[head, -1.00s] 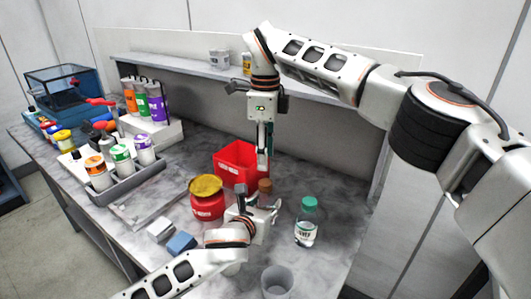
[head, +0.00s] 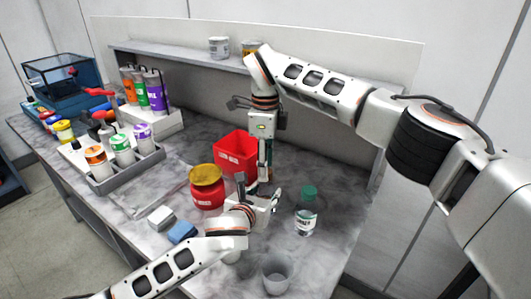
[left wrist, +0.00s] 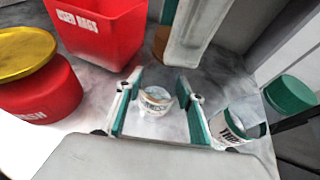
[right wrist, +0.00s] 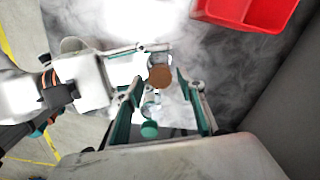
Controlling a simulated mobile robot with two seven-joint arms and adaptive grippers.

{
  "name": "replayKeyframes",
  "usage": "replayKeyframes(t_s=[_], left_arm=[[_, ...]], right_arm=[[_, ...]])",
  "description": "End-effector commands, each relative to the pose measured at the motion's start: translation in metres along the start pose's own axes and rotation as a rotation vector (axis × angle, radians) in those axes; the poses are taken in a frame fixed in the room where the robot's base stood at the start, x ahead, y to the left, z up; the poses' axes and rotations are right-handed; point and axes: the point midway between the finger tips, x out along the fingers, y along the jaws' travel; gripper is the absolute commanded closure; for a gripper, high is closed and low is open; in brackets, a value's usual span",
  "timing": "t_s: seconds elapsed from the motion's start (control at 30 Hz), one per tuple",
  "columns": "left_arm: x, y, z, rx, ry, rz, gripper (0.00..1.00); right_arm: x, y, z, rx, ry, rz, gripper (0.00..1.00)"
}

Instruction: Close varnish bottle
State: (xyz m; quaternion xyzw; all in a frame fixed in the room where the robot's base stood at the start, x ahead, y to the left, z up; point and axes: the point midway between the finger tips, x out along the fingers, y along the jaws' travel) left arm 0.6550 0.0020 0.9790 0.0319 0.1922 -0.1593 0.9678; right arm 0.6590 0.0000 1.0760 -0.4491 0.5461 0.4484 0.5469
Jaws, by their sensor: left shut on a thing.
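A small bottle with a white label (left wrist: 157,100) stands between the fingers of my left gripper (left wrist: 158,108); its label is too small to read surely. My left gripper (head: 258,196) is shut on it, near the middle of the table. A round brown cap (right wrist: 160,77) shows between the parted fingers of my right gripper (right wrist: 160,84); it also shows partly, behind the right gripper, in the left wrist view (left wrist: 161,38). My right gripper (head: 264,168) points down just beyond the left one. I cannot tell whether it touches the cap.
A clear bottle with a green cap (head: 306,212) stands to the right. A red bin (head: 236,153) is behind, and a red jar with a yellow lid (head: 207,190) stands to the left. An empty grey cup (head: 277,272) is at the front, blue and white blocks (head: 182,232) at front left.

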Motion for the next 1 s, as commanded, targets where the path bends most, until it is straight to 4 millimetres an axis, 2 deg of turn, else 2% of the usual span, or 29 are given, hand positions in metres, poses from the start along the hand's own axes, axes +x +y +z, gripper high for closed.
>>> replayKeyframes(t_s=[0.13,0.43,0.47,0.5,0.6,0.83,1.0], left_arm=[[0.0002,0.0,-0.0009,0.0,0.002,0.0,1.0],[0.0002,0.0,-0.0009,0.0,0.002,0.0,1.0],[0.0002,0.0,-0.0009,0.0,0.002,0.0,1.0],[0.0002,0.0,-0.0009,0.0,0.002,0.0,1.0],[0.0002,0.0,-0.0009,0.0,0.002,0.0,1.0],[0.0002,0.0001,-0.0009,0.0,0.002,0.0,1.0],[0.0002,0.0001,-0.0009,0.0,0.002,0.0,1.0]], right_arm=[[0.0087,0.0002,0.0001,0.001,-0.001,0.001,0.61],[0.0103,0.0,-0.0002,0.001,0.0,0.0,0.61],[0.0103,0.0,-0.0002,0.001,0.0,0.0,0.67],[0.0102,0.0,-0.0002,0.001,0.0,0.0,0.77],[0.0102,0.0,-0.0002,0.001,0.0,0.0,1.0],[0.0101,0.0001,-0.0002,0.018,0.0,0.0,1.0],[0.0101,-0.0002,-0.0004,0.205,0.001,-0.001,1.0]])
